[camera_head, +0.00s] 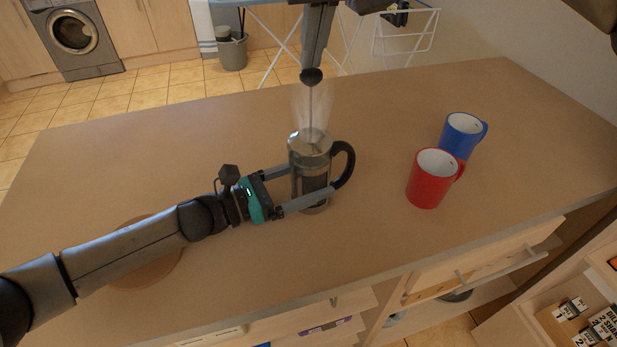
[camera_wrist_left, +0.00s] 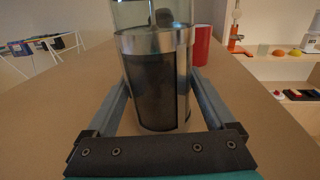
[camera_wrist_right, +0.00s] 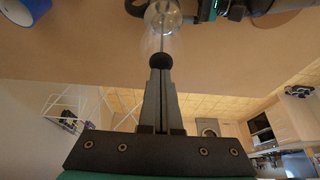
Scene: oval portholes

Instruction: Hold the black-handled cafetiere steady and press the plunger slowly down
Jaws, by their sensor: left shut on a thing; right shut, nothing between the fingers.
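The cafetiere (camera_head: 313,165) stands upright on the worktop. It has a clear glass body, a metal band and a black handle (camera_head: 346,165) on its right. My left gripper (camera_head: 308,186) is shut around its body from the left, one finger on each side; the left wrist view shows the dark lower body (camera_wrist_left: 158,90) between the fingers. The plunger rod stands up high from the lid, with a round black knob (camera_head: 312,76) on top. My right gripper (camera_head: 314,66) is shut and empty, pointing down with its tips at the knob (camera_wrist_right: 160,60). Contact is hard to tell.
A red mug (camera_head: 427,182) and a blue mug (camera_head: 463,133) stand right of the cafetiere. A round board (camera_head: 150,272) lies under my left arm. Open drawers (camera_head: 480,265) show below the worktop's front edge. The worktop's back left is clear.

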